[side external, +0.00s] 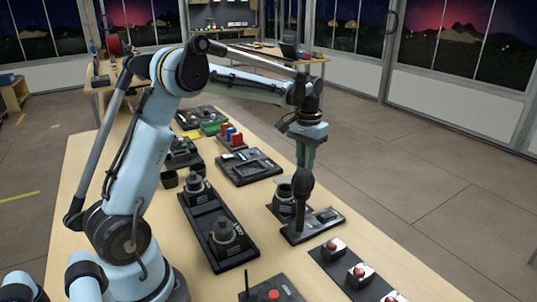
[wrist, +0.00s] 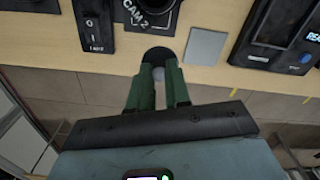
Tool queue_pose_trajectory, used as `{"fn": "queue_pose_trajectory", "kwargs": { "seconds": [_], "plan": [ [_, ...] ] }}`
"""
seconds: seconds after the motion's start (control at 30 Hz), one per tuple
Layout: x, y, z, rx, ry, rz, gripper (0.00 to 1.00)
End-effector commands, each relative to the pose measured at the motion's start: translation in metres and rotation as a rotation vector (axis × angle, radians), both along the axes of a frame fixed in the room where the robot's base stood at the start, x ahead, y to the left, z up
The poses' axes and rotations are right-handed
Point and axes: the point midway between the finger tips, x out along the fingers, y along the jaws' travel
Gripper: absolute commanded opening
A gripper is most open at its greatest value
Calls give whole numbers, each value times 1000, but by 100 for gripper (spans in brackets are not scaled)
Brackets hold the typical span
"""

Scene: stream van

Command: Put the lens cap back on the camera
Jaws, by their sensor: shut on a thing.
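My gripper (wrist: 159,68) is shut on the lens cap (wrist: 158,53). The cap is a dark disc just past the green fingertips, with a pale rounded part between them. In the side external view my gripper (side external: 306,166) points down, and a black ball-topped microphone (side external: 302,183) overlaps its tips, so I cannot make out the cap there. The camera (side external: 284,196) stands just left of the microphone. In the wrist view the camera (wrist: 148,17), marked CAM 2, is at the top edge, apart from the cap and partly out of frame.
A switch panel (wrist: 93,38) is left of the camera, and a grey square (wrist: 207,45) is to its right. The wooden table's right edge is close.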

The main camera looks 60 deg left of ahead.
Motion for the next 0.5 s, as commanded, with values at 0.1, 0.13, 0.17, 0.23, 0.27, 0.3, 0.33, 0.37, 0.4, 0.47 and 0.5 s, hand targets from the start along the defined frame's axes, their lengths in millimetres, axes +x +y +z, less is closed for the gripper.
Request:
{"fn": "queue_pose_trajectory", "kwargs": {
  "seconds": [0.1,0.13,0.17,0.23,0.27,0.3,0.33,0.37,0.4,0.47,0.5],
  "plan": [
    [-2,-17,10,0,0,-2,0],
    [-2,-20,12,0,0,-2,0],
    [-2,-22,13,0,0,-2,0],
    [-5,-26,17,0,0,7,0],
    [-7,-26,19,0,0,15,0],
    [-11,-26,22,0,0,29,0],
    [-15,-26,24,0,0,44,0],
    [-19,-25,27,0,0,61,0],
    [-26,-23,30,0,0,86,0],
    [-36,-20,35,0,0,125,0],
    [-43,-19,37,0,0,151,0]
  ]
}}
